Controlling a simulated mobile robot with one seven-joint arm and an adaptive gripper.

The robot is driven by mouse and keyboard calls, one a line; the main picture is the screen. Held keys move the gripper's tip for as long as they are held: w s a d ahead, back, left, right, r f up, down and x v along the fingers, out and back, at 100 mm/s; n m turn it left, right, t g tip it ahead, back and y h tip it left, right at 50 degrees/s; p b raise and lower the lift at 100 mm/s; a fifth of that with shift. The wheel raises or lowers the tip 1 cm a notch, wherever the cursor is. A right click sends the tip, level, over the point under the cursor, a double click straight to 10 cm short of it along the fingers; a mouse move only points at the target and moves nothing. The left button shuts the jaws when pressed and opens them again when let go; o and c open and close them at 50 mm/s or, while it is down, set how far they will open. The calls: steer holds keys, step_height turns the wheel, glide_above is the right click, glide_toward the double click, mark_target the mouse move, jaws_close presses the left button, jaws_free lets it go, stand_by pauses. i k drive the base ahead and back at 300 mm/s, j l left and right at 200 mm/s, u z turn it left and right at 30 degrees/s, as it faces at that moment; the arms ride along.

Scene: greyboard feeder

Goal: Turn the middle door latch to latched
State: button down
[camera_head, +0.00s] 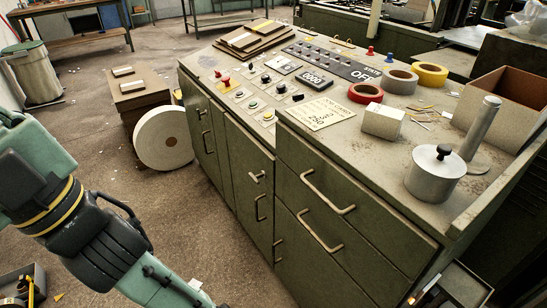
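The middle door (240,160) is a dark green panel in the console front, between the left door (196,122) and the drawers. It looks closed. Its latch (257,177) is a small pale T-shaped handle near the door's upper right edge, above a pale pull handle (261,208). The latch bar lies slanted, nearly crosswise. I cannot tell from this view whether it is latched. My arm reaches in from the left and runs down to the bottom edge, left of the console. My gripper is not in view, and nothing of mine touches the latch.
The left door has a similar latch (202,113). Drawers with bar handles (327,193) stick out at the right. A white roll (163,138) and stacked boards (138,93) stand on the floor at the console's left. The floor before the middle door looks clear.

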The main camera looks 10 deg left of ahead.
mark_target(262, 173)
steer(key=i+j+u, duration=0.1)
steer(key=u, duration=0.35)
steer(key=i+j+u, duration=0.2)
steer(key=u, duration=0.25)
steer(key=j, duration=0.1)
